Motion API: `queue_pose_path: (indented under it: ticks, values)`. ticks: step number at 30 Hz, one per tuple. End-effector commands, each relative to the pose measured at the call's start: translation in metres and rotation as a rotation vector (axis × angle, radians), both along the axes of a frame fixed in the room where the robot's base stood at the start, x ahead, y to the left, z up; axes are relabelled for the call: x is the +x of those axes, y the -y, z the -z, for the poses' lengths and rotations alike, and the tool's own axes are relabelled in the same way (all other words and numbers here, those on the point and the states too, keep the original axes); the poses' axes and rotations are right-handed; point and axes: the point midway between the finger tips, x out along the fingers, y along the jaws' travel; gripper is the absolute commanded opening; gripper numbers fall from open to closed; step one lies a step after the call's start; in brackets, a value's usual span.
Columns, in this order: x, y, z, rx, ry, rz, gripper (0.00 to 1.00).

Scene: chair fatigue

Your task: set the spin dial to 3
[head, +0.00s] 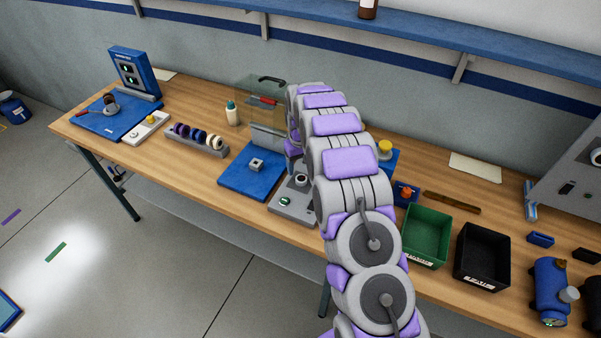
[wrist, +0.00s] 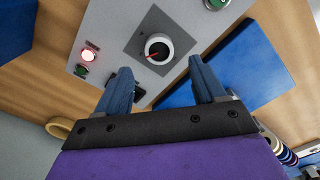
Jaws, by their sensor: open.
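The spin dial (wrist: 158,48) is a round knob with a pale rim, dark face and red pointer line, on a dark square plate. The plate is on a grey control box (wrist: 110,20). My gripper (wrist: 160,66) is open, with its two blue fingers on either side just short of the dial in the wrist view. I see no contact with the dial, and its number marks are not readable. In the head view the dial (head: 301,180) and the grey box (head: 292,206) show beside my arm, which hides most of my gripper.
The box has a glowing red lamp (wrist: 89,55) and a green button (wrist: 216,4). A blue plate (head: 246,176) with a small grey block lies to its left. Green (head: 425,238) and black (head: 482,256) bins stand right of my arm. A clear hood (head: 260,95) stands behind.

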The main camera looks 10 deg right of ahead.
Motion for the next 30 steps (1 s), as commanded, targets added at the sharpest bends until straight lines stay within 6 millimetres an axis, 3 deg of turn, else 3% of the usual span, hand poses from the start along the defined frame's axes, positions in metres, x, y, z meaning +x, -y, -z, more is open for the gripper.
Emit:
queue_pose_path:
  ticks: [9,15,21,30]
  values:
    - [0.003,0.000,-0.073,0.000,0.006,0.000,0.69]
    - [0.002,0.000,-0.103,0.000,0.003,0.000,0.69]
    - [0.002,-0.001,-0.115,0.000,0.001,0.000,0.69]
    - [0.002,-0.001,-0.116,0.000,0.000,0.000,0.69]
